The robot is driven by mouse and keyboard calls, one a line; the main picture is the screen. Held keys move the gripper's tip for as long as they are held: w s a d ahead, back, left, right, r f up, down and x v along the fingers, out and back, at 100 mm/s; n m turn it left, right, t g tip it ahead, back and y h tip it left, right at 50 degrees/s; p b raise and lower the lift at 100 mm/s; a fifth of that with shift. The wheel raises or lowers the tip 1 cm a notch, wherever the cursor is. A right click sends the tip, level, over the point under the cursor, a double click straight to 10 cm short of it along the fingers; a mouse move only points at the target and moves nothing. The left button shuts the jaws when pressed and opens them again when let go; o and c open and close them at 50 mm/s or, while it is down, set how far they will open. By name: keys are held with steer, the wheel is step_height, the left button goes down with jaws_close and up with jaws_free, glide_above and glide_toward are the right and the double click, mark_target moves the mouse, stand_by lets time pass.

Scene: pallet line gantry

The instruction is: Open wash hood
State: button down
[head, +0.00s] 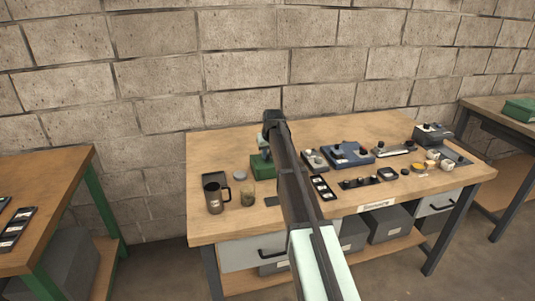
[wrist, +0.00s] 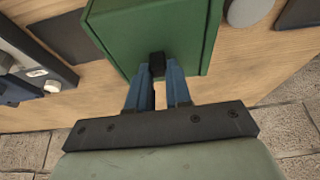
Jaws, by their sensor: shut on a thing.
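The wash hood appears to be the green box (head: 262,166) on the wooden bench, left of my arm in the head view. It fills the top middle of the wrist view (wrist: 140,25), with a small black handle (wrist: 157,60) on its near face. My gripper (wrist: 158,76) has its blue fingers shut on this handle. The hood looks closed, with no gap visible along its edges. In the head view, my arm hides part of the hood and most of the gripper.
A dark mug (head: 213,198), a jar (head: 248,193) and a grey disc (head: 240,175) stand left of the hood. Several devices, including a blue one (head: 348,155), fill the bench (head: 225,145) to the right. A block wall (head: 240,70) stands behind.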

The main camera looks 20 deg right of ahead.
stand_by(0.4)
steer(key=d, duration=1.1)
steer(key=shift+d, duration=0.1)
steer(key=c, duration=1)
jaws_free()
steer(key=shift+c, duration=0.2)
steer(key=v, duration=1.4)
steer(key=shift+f, duration=0.15)
